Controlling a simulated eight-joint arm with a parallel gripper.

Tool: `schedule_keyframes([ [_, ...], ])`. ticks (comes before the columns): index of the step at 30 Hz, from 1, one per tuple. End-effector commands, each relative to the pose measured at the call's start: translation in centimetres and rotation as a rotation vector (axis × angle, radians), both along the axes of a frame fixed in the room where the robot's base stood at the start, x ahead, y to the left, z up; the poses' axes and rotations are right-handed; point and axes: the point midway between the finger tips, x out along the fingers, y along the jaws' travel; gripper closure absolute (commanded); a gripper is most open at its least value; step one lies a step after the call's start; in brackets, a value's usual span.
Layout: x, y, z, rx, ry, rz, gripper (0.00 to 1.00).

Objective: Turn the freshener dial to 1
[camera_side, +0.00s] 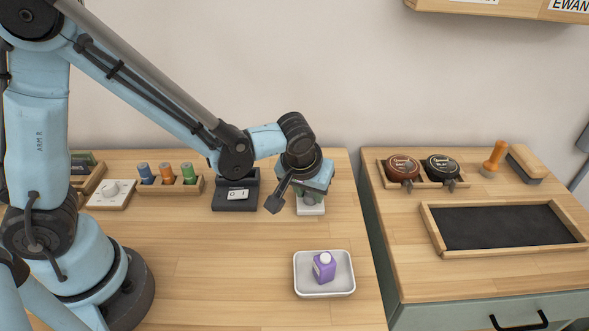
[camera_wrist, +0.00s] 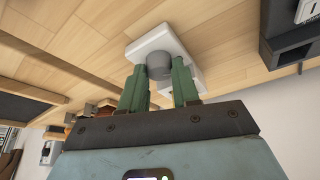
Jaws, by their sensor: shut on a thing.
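A white block (camera_side: 311,209) stands at the back right of the left wooden table, mostly hidden under my gripper (camera_side: 312,194). In the wrist view, a round grey knob (camera_wrist: 159,65) sits on this white base (camera_wrist: 148,43). The green fingers of my gripper (camera_wrist: 160,73) are shut on the knob, one on each side. No number or pointer on the knob is readable. Another dial, a white knob (camera_side: 111,187) on a white plate with a wooden edge, lies at the back left, away from my gripper.
A black counter box (camera_side: 236,195) stands just left of my gripper. A wooden rack holds coloured spools (camera_side: 167,175). A metal tray (camera_side: 325,291) with a purple bottle (camera_side: 323,268) is in front. The table middle is clear.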

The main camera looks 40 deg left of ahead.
Motion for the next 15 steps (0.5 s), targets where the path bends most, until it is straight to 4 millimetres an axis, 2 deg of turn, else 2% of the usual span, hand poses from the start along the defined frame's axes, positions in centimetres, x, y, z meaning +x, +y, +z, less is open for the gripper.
schedule_keyframes([
  [8, -0.05, 0.13, -0.01, -0.001, 0.000, -0.142, 1.00],
  [15, -0.05, 0.29, 0.00, -0.002, -0.001, -0.355, 1.00],
])
